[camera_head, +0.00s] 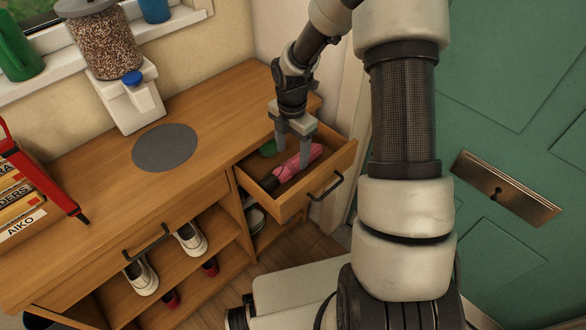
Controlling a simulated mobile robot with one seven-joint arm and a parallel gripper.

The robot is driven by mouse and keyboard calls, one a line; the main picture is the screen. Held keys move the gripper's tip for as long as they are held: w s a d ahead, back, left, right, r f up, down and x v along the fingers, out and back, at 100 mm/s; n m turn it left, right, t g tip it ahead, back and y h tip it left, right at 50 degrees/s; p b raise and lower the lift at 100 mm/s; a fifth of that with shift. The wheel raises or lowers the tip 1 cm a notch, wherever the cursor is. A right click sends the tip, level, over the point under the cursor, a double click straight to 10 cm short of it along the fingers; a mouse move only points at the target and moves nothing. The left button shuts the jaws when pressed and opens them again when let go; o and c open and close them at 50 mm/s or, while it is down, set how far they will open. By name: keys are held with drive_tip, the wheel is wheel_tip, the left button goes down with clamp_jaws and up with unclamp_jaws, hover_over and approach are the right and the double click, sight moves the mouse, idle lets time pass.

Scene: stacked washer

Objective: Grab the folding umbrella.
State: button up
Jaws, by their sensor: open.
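The folding umbrella (314,155) is pink with a dark end and lies in the open drawer (288,208) of the wooden cabinet. My gripper (292,158) points down into the drawer, with its fingers apart at the umbrella. One finger is at the near left side and the other overlaps the umbrella's middle in the picture. I cannot tell whether the fingers touch it. A green round item (268,148) lies behind it in the drawer, partly hidden by my gripper.
The drawer's front with a black handle (326,188) faces the green door (510,90). A dispenser (125,90), a grey round mat (165,147) and a red holder with boxes (40,185) stand on the cabinet top. Shoes (190,238) sit on shelves below.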

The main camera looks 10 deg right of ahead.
sight(293, 161)
drive_tip(key=shift+w+d+f+b, duration=0.15)
drive_tip(key=shift+f+b, duration=0.25)
drive_tip(key=shift+f, duration=1.1)
drive_tip(key=shift+w+d+f+b, duration=0.15)
drive_tip(key=shift+f+b, duration=0.25)
drive_tip(key=shift+f, duration=1.1)
drive_tip(key=shift+a+r, duration=0.1)
drive_tip(key=c, duration=1.4)
drive_tip(key=shift+o, duration=0.2)
